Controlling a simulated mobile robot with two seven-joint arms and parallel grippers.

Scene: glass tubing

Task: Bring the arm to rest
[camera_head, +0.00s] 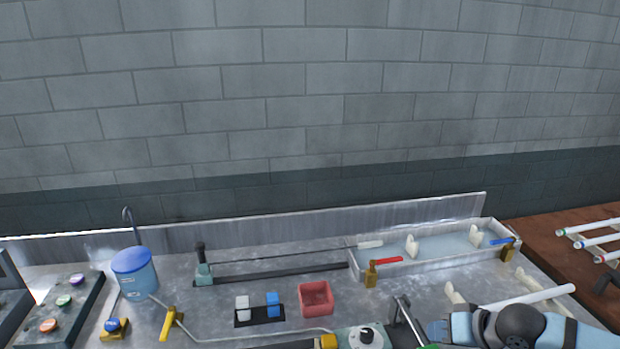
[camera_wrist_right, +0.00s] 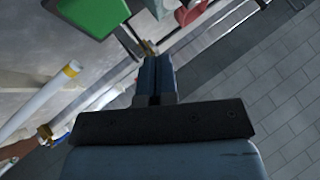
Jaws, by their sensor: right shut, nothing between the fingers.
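My right arm (camera_head: 520,325) comes in at the lower right of the head view. Its gripper (camera_head: 438,330) points left, low over the front of the metal bench (camera_head: 425,285). In the right wrist view the two blue fingers of this gripper (camera_wrist_right: 154,72) lie together, shut, with nothing between them. My left gripper does not show in either view.
Close to the gripper are a white dial (camera_head: 366,337) and a green part (camera_wrist_right: 95,12). A white tube (camera_head: 528,299) lies behind the arm.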

